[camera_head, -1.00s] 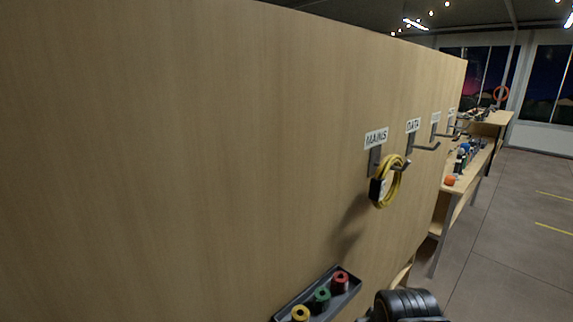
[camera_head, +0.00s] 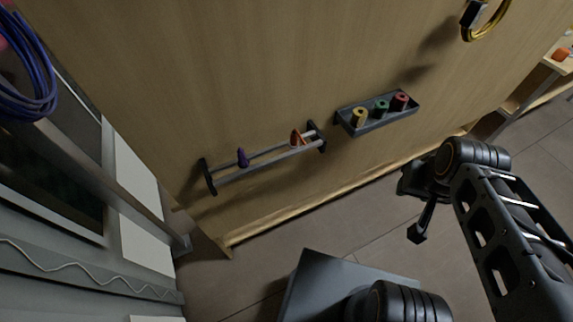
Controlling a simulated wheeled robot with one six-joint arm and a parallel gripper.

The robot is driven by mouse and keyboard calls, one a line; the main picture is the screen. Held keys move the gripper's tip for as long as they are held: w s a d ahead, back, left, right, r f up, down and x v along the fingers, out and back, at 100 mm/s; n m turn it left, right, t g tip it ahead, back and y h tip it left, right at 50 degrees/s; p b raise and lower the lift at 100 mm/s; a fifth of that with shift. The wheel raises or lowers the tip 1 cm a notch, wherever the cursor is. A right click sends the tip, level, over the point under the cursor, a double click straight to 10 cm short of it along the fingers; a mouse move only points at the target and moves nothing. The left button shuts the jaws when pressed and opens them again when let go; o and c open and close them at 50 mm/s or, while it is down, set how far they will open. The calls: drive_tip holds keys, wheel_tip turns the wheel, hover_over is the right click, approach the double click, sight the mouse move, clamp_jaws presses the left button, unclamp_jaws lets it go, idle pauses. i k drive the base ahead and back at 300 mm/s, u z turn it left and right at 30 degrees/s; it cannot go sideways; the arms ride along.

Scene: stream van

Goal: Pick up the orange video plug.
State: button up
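A small orange plug (camera_head: 297,137) sits on a two-bar rail (camera_head: 268,165) fixed low on the wooden panel, near the rail's right end. A purple plug (camera_head: 243,157) sits on the same rail to its left. My gripper (camera_head: 417,234) is at the right of the view, off to the right of the rail and well apart from it. It is small and dark here, and I cannot tell whether its fingers are open or shut. I see nothing hanging from it.
A grey tray (camera_head: 378,124) with yellow, green and red spools is fixed right of the rail. A yellow cable coil (camera_head: 482,22) hangs above. Blue cable (camera_head: 28,75) hangs at the left, near a grey frame. Floor below the rail is open.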

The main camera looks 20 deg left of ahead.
sight(294, 143)
drive_tip(key=z, duration=0.15)
drive_tip(key=k, duration=0.5)
drive_tip(key=u, duration=1)
drive_tip(key=i, duration=0.55)
drive_tip(key=u, duration=4.15)
drive_tip(key=k, duration=1.5)
drive_tip(key=u, duration=0.05)
